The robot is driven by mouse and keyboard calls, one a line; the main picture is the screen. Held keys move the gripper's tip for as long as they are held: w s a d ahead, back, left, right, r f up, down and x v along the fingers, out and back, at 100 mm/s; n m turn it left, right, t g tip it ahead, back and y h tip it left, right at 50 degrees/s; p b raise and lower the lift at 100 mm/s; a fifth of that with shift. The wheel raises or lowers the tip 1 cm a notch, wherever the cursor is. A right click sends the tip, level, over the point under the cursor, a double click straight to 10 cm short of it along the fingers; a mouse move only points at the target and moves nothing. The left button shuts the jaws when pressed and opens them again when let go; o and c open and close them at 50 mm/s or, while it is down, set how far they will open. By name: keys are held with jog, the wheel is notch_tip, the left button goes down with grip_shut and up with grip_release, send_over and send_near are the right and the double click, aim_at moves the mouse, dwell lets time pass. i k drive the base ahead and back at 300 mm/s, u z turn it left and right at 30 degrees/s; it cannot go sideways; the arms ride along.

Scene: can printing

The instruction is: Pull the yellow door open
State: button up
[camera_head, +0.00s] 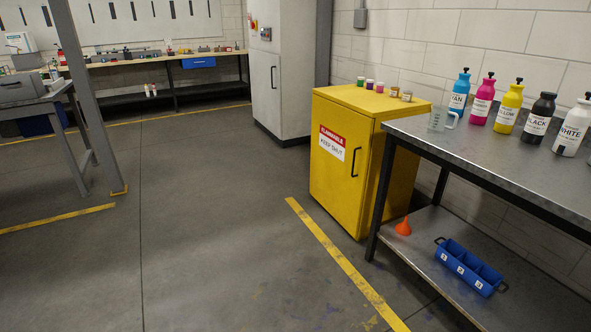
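The yellow cabinet (405,133) stands against the right wall, just beyond the metal table. Its yellow door (335,188) faces left toward the open floor and looks closed.
A metal table (478,150) with several ink bottles and a clear jug (441,119) stands at the right. Its lower shelf holds an orange funnel (403,227) and a blue tray (469,267). Several small jars stand on the cabinet. The floor (220,220) before the door is clear.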

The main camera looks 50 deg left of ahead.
aim_at(341, 135)
jog(key=u, duration=1.45)
jog(key=i, duration=3.2)
jog(key=u, duration=0.4)
